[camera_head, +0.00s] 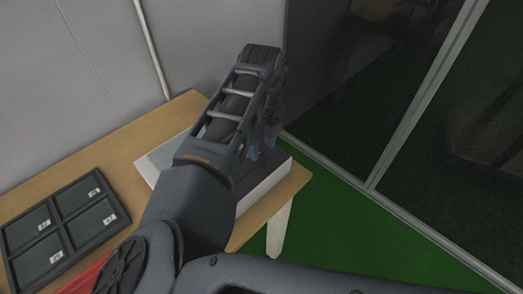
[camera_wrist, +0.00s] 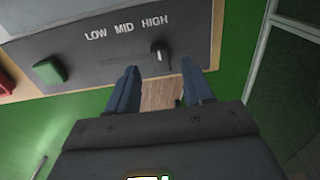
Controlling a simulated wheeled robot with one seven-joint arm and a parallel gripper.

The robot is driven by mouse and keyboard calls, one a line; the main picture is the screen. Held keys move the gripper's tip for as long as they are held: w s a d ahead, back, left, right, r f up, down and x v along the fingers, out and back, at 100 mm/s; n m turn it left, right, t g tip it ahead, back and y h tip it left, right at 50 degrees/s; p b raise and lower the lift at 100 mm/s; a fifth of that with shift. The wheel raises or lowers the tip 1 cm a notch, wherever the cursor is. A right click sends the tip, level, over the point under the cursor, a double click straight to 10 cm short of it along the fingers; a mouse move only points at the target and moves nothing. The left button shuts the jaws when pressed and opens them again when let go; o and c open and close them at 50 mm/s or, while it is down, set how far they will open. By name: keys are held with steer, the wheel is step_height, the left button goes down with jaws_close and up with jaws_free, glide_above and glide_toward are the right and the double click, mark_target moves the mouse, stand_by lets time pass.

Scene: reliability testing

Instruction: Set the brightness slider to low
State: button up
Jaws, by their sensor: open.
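The control panel is a grey-topped box with white sides (camera_head: 266,188) on the wooden table in the head view, largely hidden by my arm. In the wrist view its dark face (camera_wrist: 105,60) carries the labels LOW, MID and HIGH. The small dark brightness slider knob (camera_wrist: 160,56) stands below HIGH, at the right end of the labels. My gripper (camera_wrist: 161,90) is open, with a blue finger on each side and nothing between them. In the picture the knob lies just beyond the fingertips, roughly centred between them; I see no contact. In the head view my gripper (camera_head: 262,148) is over the panel.
A green button (camera_wrist: 48,71) is on the panel's left. A dark tray (camera_head: 65,228) with several labelled compartments lies on the wooden table (camera_head: 125,165). A grey wall stands behind, and a glass partition (camera_head: 440,110) rises to the right over green floor.

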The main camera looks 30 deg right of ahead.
mark_target(261, 155)
steer(key=shift+f, duration=1.7)
jaws_close()
